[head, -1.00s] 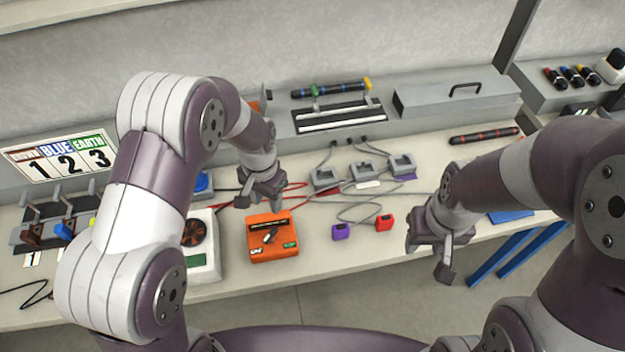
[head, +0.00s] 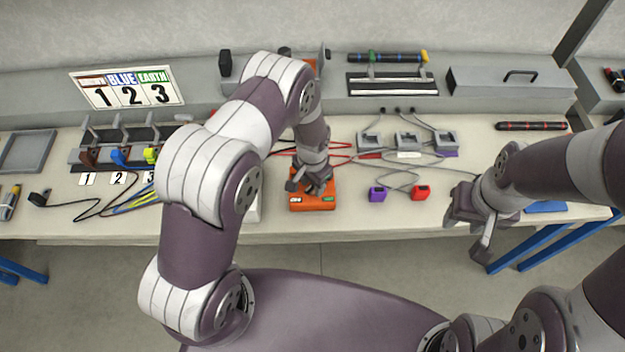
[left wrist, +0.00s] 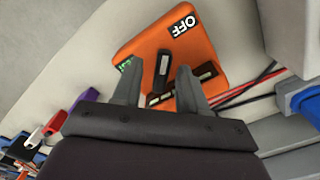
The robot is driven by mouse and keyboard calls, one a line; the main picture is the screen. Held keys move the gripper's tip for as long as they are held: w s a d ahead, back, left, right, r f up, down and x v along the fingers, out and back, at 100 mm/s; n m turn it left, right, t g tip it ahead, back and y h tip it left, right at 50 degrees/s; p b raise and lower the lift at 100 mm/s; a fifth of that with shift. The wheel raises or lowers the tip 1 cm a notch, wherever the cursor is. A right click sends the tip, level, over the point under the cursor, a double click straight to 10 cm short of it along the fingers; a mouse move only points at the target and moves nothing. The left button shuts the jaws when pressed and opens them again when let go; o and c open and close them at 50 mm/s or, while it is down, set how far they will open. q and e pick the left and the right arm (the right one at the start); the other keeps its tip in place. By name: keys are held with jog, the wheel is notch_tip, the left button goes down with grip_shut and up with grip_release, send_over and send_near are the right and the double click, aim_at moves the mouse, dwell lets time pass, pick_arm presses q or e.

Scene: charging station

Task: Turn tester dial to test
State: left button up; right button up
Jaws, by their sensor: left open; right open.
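The orange tester (head: 322,202) lies on the bench in the head view, partly hidden under my left gripper (head: 312,188). The fingers are open, one on each side of the dial; contact cannot be told. My right gripper (head: 484,220) is open and empty near the bench's front edge.
Purple (head: 377,194) and red (head: 421,192) plugs lie right of the tester. Grey chargers (head: 409,141) with cables stand behind them. Red leads run behind the tester. Left are a clamp rack (head: 118,150) with coloured wires and a 1-2-3 sign (head: 127,88).

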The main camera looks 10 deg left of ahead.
pick_arm(q)
jog(key=shift+w+f, duration=0.15)
jog(key=shift+w, duration=0.25)
jog(key=shift+c, duration=0.6)
jog(key=shift+a, duration=0.1)
jog(key=c, duration=0.5)
jog(key=shift+s+r, duration=0.2)
grip_shut()
jog(key=shift+s+r, duration=0.2)
jog(key=shift+s, duration=0.1)
jog(key=shift+w+f+n, duration=0.15)
jog(key=shift+w+n, duration=0.15)
jog(key=shift+w, duration=0.05)
jog(key=shift+s, duration=0.1)
pick_arm(e)
jog(key=shift+f, duration=0.1)
pick_arm(q)
jog(key=shift+s, duration=0.1)
jog(key=shift+n+b, duration=0.35)
jog(key=shift+n, duration=0.35)
pick_arm(e)
jog(key=shift+f, duration=0.2)
